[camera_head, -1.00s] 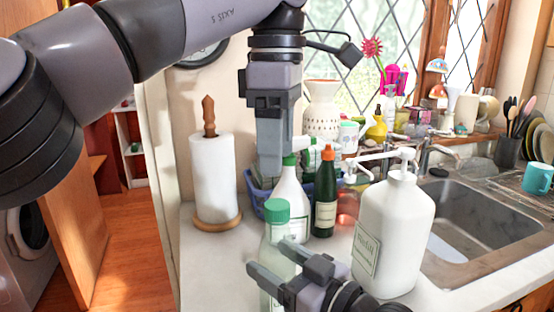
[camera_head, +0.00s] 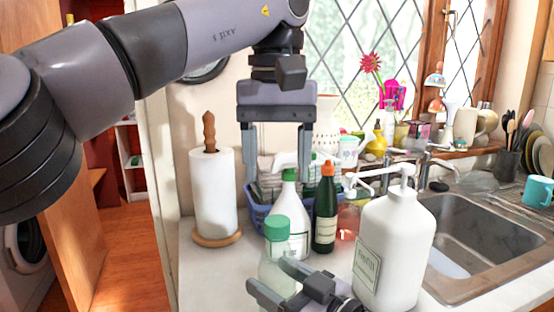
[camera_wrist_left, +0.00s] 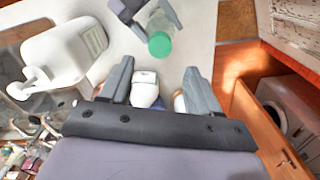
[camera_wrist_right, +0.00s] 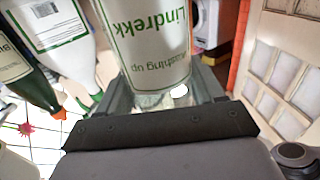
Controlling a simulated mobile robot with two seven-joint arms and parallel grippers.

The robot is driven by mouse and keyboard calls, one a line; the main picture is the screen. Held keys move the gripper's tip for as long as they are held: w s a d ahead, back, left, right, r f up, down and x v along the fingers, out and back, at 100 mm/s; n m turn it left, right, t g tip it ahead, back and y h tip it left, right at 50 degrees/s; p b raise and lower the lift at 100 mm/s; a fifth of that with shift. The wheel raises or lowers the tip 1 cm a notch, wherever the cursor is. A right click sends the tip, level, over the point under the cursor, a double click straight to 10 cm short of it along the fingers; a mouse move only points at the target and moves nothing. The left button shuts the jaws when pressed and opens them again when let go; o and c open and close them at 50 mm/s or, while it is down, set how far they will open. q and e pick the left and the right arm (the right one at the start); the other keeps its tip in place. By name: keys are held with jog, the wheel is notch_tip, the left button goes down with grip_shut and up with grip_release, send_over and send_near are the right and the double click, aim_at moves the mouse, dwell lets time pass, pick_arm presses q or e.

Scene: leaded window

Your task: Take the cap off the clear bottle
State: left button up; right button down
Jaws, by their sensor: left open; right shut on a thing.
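The clear bottle (camera_head: 273,270) with a green cap (camera_head: 277,228) stands at the front of the counter, upright as far as I can see. My right gripper (camera_head: 268,275) is shut around its body below the cap. In the right wrist view the bottle's labelled body (camera_wrist_right: 150,40) sits between the fingers. The cap is still on the bottle. My left gripper (camera_head: 278,178) is open and empty, fingers pointing down, higher than the cap. In the left wrist view the cap (camera_wrist_left: 160,44) shows beyond the open fingertips, apart from them.
A large white pump bottle (camera_head: 395,245) stands close to the right. A white spray bottle (camera_head: 289,215) and a dark green bottle (camera_head: 325,210) stand behind. A paper towel roll (camera_head: 213,195) stands to the left. The sink (camera_head: 470,240) lies at the right.

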aim_at(277, 220)
pick_arm(q)
jog(key=shift+f+m, duration=0.3)
jog(key=shift+f, duration=3.7)
jog(key=c, duration=1.1)
